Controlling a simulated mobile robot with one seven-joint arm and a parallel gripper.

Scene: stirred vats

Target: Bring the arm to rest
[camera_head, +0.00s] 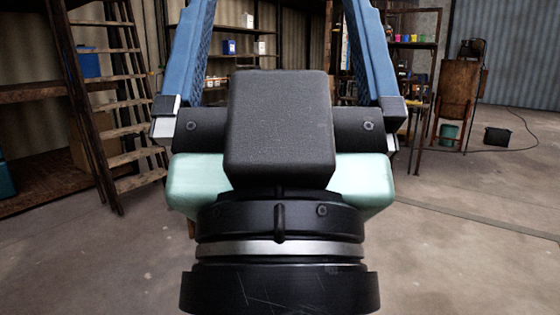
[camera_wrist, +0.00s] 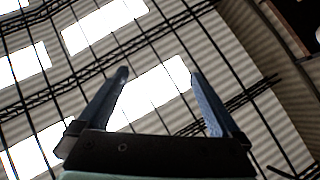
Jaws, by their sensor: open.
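My gripper (camera_wrist: 160,74) shows in the wrist view with its two blue fingers spread wide apart. Nothing is between the fingers there but the roof behind them. In the head view my gripper's wrist housing fills the middle, close to the camera, and its blue fingers rise on either side to the top edge. The fingertips are cut off in the head view. The wrist camera faces up at the roof (camera_wrist: 230,35) with its bright skylights (camera_wrist: 105,25). No vat shows in either view.
A wooden ladder (camera_head: 112,95) leans by wooden shelving (camera_head: 35,92) on the left. Metal shelves (camera_head: 412,45) and a brown chair-like thing (camera_head: 458,90) stand at the back right. A black box (camera_head: 497,136) and a cable lie on the floor. The concrete floor (camera_head: 480,200) is clear at the front right.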

